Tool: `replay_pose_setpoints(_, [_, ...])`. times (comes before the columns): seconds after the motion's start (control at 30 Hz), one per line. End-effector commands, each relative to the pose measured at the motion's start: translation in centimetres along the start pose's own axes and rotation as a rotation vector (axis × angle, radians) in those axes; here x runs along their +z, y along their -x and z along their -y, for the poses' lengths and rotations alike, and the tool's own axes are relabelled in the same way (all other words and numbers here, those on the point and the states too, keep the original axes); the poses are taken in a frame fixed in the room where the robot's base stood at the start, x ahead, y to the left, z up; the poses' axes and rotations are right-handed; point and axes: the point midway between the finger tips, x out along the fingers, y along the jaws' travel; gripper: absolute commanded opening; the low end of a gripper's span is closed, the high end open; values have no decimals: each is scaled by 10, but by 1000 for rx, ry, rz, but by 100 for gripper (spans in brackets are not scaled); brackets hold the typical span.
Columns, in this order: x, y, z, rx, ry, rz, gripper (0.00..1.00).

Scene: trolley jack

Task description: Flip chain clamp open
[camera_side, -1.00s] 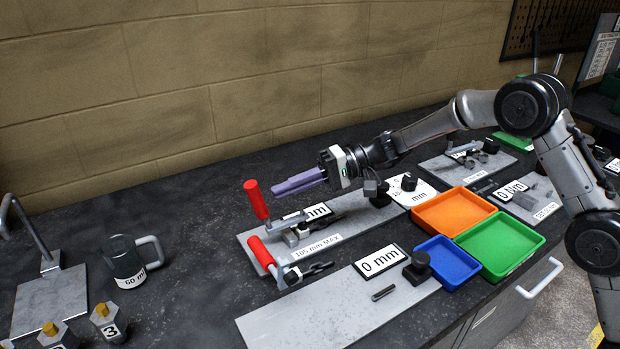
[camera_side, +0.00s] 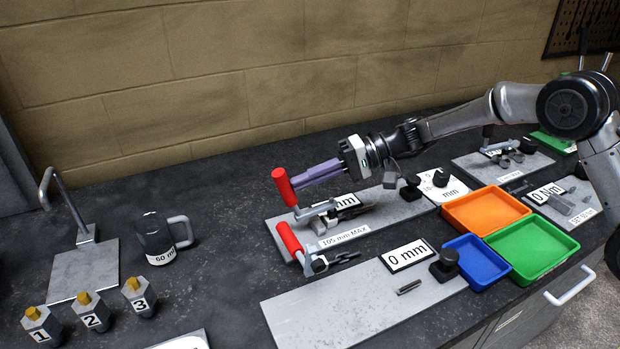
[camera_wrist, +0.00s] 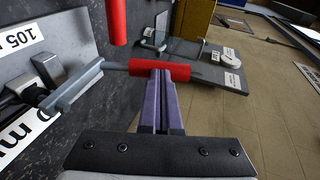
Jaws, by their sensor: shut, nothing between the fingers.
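Two red-handled clamps sit side by side on a grey plate (camera_side: 385,205) labelled 105 mm MAX. The rear clamp's red handle (camera_side: 284,187) stands up, leaning left. The front clamp's red handle (camera_side: 289,239) also leans left, with dark linked parts (camera_side: 345,257) to its right. I cannot tell for sure which is the chain clamp. My gripper (camera_side: 298,181) is shut and empty, its purple fingers pointing left at the rear handle. In the wrist view, the fingertips (camera_wrist: 160,75) are at one red handle (camera_wrist: 175,70); contact is unclear. The other red handle (camera_wrist: 117,22) is beyond.
A 0 mm plate (camera_side: 320,310) lies in front. Orange (camera_side: 485,213), green (camera_side: 530,248) and blue (camera_side: 477,262) trays stand to the right. A mug (camera_side: 155,238) and numbered hex blocks (camera_side: 92,312) are at left.

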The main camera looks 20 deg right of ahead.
Motion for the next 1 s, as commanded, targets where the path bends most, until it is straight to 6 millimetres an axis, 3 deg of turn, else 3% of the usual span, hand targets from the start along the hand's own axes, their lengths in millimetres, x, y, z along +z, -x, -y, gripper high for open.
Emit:
replay_pose_setpoints(0.5, [9,-44,12,424,94,3,0])
replay_pose_setpoints(1.0, [18,-88,0,886,184,4,0])
